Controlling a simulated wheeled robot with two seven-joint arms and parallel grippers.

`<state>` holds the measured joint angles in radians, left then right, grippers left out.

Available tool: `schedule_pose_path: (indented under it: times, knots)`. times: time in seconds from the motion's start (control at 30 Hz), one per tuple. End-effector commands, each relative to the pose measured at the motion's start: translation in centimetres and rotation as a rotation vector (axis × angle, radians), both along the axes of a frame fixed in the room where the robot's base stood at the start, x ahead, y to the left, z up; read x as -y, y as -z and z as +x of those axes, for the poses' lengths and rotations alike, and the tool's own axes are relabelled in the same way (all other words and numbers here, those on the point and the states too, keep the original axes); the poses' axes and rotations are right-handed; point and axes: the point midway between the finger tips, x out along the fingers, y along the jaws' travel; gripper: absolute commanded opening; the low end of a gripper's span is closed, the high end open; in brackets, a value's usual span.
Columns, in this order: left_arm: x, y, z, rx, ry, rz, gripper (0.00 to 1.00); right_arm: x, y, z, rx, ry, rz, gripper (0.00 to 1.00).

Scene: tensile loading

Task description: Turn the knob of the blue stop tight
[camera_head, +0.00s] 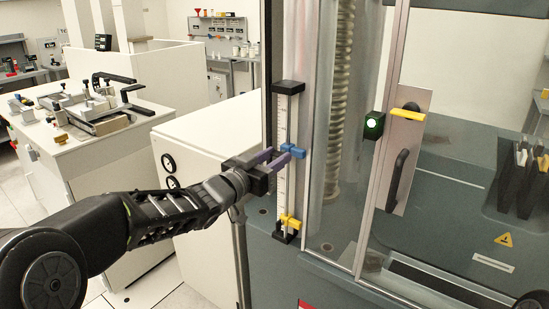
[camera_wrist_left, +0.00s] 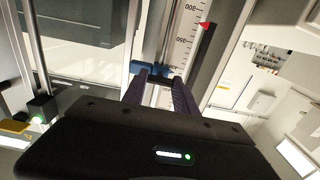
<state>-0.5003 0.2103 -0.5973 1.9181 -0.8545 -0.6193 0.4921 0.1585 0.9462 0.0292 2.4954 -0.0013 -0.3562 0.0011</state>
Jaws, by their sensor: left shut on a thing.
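The blue stop (camera_head: 291,151) sits partway up a white vertical scale (camera_head: 287,190) on the machine's front left post. In the left wrist view the blue stop (camera_wrist_left: 151,70) lies just beyond the fingertips. My left gripper (camera_head: 294,152) reaches in from the left, its purple fingers shut on the stop's knob. In the left wrist view the fingers (camera_wrist_left: 156,82) meet the stop; the knob itself is mostly hidden between them. A yellow stop (camera_head: 289,221) sits near the bottom of the same scale. My right gripper does not show.
A clear door with a black handle (camera_head: 400,180) and a green-lit button (camera_head: 373,125) stand to the right of the scale. A white cabinet (camera_head: 205,140) stands behind my left arm. A bench with fixtures (camera_head: 85,125) is at the far left.

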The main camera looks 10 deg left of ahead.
Motion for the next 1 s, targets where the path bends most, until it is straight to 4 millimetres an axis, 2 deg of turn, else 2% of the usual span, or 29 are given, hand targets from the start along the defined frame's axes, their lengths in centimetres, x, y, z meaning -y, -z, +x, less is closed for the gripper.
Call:
schedule_pose_path:
  times: [0.47,1.0]
  knots:
    - [-0.1,0.3,0.0,0.064,-0.001,0.153,0.00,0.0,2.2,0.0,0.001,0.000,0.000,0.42]
    - [-0.1,0.4,0.0,0.240,-0.002,0.602,0.00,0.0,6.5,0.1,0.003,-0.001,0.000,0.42]
